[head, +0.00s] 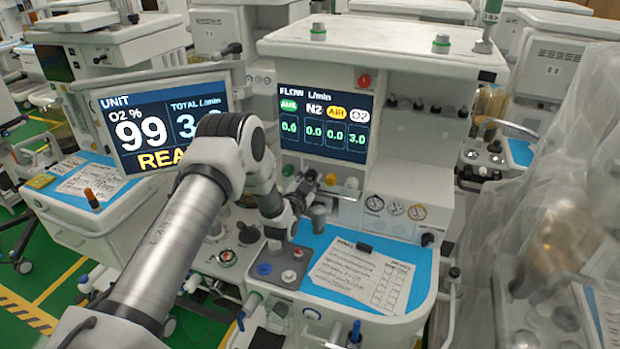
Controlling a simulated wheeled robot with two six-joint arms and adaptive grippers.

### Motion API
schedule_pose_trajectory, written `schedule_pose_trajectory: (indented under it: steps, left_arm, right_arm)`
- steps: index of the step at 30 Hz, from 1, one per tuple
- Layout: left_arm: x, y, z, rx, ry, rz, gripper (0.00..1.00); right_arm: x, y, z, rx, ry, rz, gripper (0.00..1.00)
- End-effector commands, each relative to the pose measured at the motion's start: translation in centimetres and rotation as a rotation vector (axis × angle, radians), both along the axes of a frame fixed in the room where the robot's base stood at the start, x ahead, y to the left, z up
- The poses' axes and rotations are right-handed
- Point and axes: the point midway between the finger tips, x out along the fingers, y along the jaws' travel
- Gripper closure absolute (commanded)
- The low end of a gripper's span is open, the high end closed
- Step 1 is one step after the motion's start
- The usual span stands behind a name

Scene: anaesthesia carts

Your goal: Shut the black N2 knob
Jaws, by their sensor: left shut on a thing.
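My left arm comes in from the lower left, and its left gripper (307,184) is at the knob row under the flow display (325,122). It is shut on the black N2 knob, which is mostly hidden by the fingers. The green knob (288,170) is just left of the fingers; the yellow knob (330,179) and the white knob (350,185) are just to the right. The flow display reads 0.0 under N2, 0.0 under the green label and AIR, and 3.0 under O2. My right gripper is not in view.
A unit screen (165,122) showing O2 99 stands left, partly behind my arm. Below the knobs is a blue worktop (412,252) with a paper chart (362,277). Round gauges (397,208) sit right of the knobs. A clear plastic cover (560,190) hangs at the right.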

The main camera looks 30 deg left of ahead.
Motion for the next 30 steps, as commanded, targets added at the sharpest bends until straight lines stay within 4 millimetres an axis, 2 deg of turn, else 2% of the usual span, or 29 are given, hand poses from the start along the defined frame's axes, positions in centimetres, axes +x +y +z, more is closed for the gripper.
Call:
schedule_pose_trajectory:
  steps: [3,4,5,14,17,20,27,30]
  left_arm:
    - [0.0,0.0,0.0,0.000,0.001,0.000,1.00]
    - [0.0,0.0,0.0,0.000,0.001,0.000,0.64]
    - [0.0,0.0,0.0,0.000,0.001,0.000,0.57]
    - [-0.1,0.0,0.0,-0.001,0.001,0.000,0.57]
    - [-0.9,-0.2,0.0,-0.002,0.001,0.001,0.57]
    - [-2.6,-0.6,-0.1,-0.003,0.004,0.000,0.57]
    - [-8.6,-2.0,-0.2,-0.004,0.004,0.001,0.57]
    - [-10.4,-2.4,-0.2,-0.003,0.003,0.001,0.57]
  right_arm:
    - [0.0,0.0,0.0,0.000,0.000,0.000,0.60]
    - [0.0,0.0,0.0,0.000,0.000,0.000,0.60]
    - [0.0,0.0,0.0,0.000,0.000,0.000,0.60]
    - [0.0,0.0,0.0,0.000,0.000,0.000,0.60]
    - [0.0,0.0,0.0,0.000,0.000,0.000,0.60]
    - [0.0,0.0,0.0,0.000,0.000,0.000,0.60]
    - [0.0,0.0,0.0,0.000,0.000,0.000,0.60]
    - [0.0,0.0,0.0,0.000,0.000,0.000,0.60]
